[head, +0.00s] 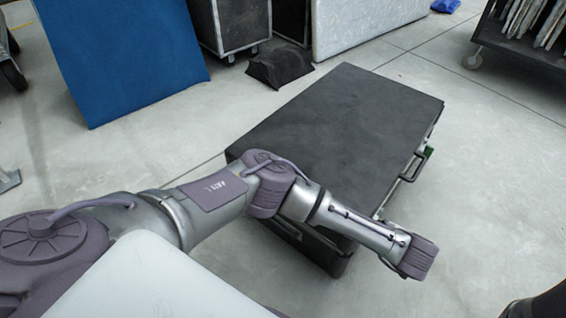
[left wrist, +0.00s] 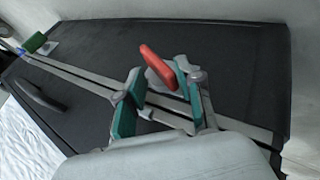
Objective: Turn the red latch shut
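A black case (head: 340,110) lies flat on the floor, and its side fills much of the left wrist view (left wrist: 220,45). The red latch (left wrist: 157,65) is a slanted bar at the case's metal seam; it is hidden in the head view. My left gripper (left wrist: 158,92) has teal-padded fingers spread apart, one to each side of the seam. The red latch stands between and just beyond the fingertips, close to the right finger; I cannot tell if they touch. In the head view my left arm crosses the case's near corner, and its fingers are hidden. My right gripper is out of view.
A green part (left wrist: 35,42) sits farther along the seam, also visible in the head view (head: 428,151). A dark handle (left wrist: 40,97) is on the case's side. A blue panel (head: 125,55) and a dark wheeled case (head: 232,25) stand behind. Floor right of the case is clear.

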